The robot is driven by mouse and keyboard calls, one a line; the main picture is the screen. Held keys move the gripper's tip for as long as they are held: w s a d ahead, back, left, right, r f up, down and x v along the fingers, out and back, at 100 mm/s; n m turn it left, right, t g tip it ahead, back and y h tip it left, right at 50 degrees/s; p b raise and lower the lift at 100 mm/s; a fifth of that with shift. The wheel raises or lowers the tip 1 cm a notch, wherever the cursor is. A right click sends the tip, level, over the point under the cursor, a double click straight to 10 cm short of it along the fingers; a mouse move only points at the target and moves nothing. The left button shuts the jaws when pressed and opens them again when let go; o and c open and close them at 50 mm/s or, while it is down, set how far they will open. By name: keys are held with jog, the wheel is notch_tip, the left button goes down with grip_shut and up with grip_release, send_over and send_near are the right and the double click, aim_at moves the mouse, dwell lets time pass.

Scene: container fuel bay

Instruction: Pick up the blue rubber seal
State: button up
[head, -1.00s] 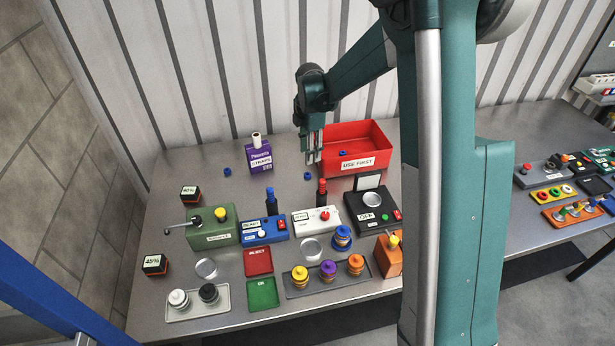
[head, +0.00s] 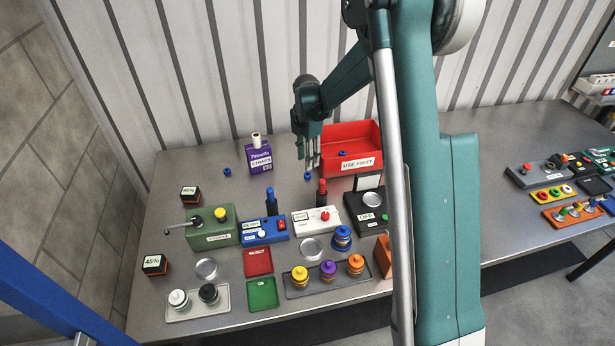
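Small blue ring-shaped pieces that look like rubber seals show in the head view. One (head: 307,175) lies on the table just below my fingertips, one (head: 227,172) lies further left, and a small blue piece (head: 342,153) shows in the red bin (head: 350,162) labelled "USE FIRST". My gripper (head: 311,167) points down in front of the bin's left end, above the middle seal. Its fingers look apart, with nothing visible between them. Whether the tips touch the seal cannot be told.
A purple box (head: 260,158) stands left of my gripper. Dark blue (head: 271,202) and red-capped (head: 322,190) upright pieces stand nearer. Green (head: 222,227), blue (head: 264,231), white (head: 314,221) and black (head: 368,212) control boxes line the middle. The table between the seals is clear.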

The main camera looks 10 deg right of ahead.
aim_at(307, 174)
jog(key=shift+f, duration=1)
jog(key=shift+f, duration=0.15)
jog(key=shift+s+d+f, duration=0.1)
jog(key=shift+d+f, duration=0.05)
jog(key=shift+f, duration=2.3)
jog(key=shift+c, duration=0.3)
jog(key=c, duration=0.7)
